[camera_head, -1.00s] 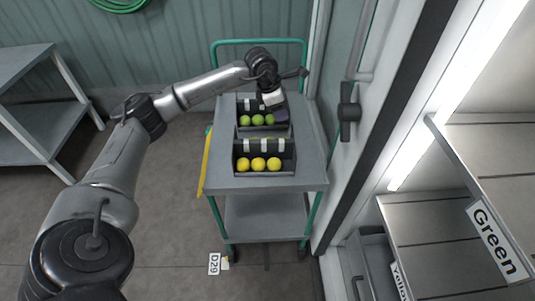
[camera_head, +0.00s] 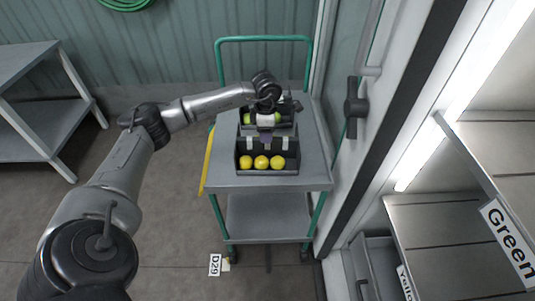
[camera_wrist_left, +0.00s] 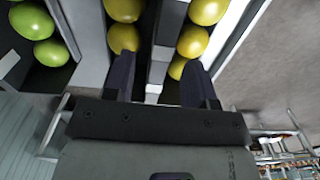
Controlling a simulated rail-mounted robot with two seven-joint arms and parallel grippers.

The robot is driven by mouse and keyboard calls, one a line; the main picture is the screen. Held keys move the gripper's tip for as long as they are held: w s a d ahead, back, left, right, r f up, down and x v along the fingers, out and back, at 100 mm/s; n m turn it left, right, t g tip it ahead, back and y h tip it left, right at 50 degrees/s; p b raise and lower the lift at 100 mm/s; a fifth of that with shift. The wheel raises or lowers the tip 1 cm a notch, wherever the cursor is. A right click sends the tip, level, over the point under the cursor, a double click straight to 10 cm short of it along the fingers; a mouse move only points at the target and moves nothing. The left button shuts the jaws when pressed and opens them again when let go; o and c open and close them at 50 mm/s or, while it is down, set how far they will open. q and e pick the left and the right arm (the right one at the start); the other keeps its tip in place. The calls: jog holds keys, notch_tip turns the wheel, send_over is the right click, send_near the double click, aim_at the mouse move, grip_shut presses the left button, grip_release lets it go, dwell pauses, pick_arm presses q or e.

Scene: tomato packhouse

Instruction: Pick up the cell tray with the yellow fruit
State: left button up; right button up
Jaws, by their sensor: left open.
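The cell tray with the yellow fruit (camera_head: 267,172) is a dark tray on the cart's near end, with a row of yellow fruit (camera_head: 262,162) at its front. In the left wrist view, the open fingers (camera_wrist_left: 160,65) lie either side of the tray's middle wall (camera_wrist_left: 160,52), with yellow fruit on both sides. Nothing is held, and I cannot tell whether the fingers touch the wall. My right gripper is not in view.
A second dark tray with green fruit (camera_head: 246,118) stands just behind, partly hidden by my wrist; its green fruit (camera_wrist_left: 33,22) shows in the wrist view. The cart (camera_head: 308,180) has a green handle. A door frame and shelves labelled Green (camera_head: 508,240) are at right.

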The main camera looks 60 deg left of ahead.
aim_at(267, 148)
pick_arm(q)
jog(key=shift+w+d+f+b, duration=0.15)
jog(key=shift+f+b, duration=0.5)
jog(key=shift+f, duration=0.75)
jog(key=shift+d+f+b, duration=0.1)
jog(key=shift+f+b, duration=0.5)
jog(key=shift+f, duration=0.8)
jog(key=shift+c, duration=0.4)
jog(key=c, duration=0.6)
grip_shut()
jog(key=shift+r, duration=0.1)
